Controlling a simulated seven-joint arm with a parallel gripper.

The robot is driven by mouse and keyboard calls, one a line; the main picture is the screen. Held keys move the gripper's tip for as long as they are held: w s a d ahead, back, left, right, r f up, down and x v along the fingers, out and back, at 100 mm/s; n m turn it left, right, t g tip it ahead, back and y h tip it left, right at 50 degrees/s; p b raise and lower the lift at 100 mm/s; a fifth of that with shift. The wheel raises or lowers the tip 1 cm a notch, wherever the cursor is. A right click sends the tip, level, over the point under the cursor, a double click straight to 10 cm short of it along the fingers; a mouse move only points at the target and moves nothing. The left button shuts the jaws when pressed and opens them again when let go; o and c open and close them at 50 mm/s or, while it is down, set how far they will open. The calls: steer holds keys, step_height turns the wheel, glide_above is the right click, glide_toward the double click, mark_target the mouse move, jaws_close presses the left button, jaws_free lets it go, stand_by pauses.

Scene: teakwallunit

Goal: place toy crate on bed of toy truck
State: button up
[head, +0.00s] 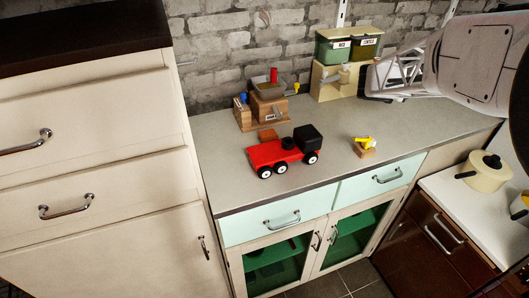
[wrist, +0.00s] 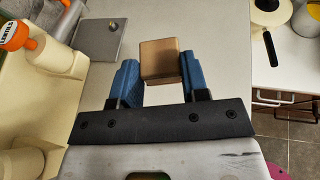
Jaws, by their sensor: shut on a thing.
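The toy truck (head: 270,153) is red with a black cab (head: 308,137) at its right end and black wheels. It stands on the grey counter, its flat red bed toward the left. A brown wooden block, the toy crate (wrist: 160,60), sits between the blue fingers of my gripper (wrist: 159,75) in the wrist view. The gripper is shut on it. In the head view my gripper (head: 366,84) is at the counter's back right, beside the dispensers and well to the right of the truck. The crate cannot be made out there.
A dispenser stand (head: 335,82) with green bins is at the back, left of my gripper. The counter's front strip is clear.

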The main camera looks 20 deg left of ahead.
steer(key=shift+d+n+t+y, duration=1)
steer(key=shift+d+n+y, duration=1.8)
steer(key=shift+d+y, duration=0.3)
steer(key=s+a+r+n+g+y, duration=0.25)
steer(key=s+a+n+y, duration=0.6)
steer(key=s+a, duration=1.15)
steer(key=s+a+f+n+g+y, duration=0.1)
steer(key=s+a+n+g+y, duration=0.1)
steer(key=s, duration=1.3)
steer(key=s+a+f+n+g+y, duration=0.1)
steer(key=s+a+n+g+y, duration=0.2)
steer(key=s, duration=1.1)
steer(key=shift+s+f+n+g, duration=0.15)
steer(key=shift+s+n+g, duration=0.25)
steer(key=shift+n+g, duration=0.2)
steer(key=shift+w+a, duration=0.1)
steer(key=shift+a, duration=0.05)
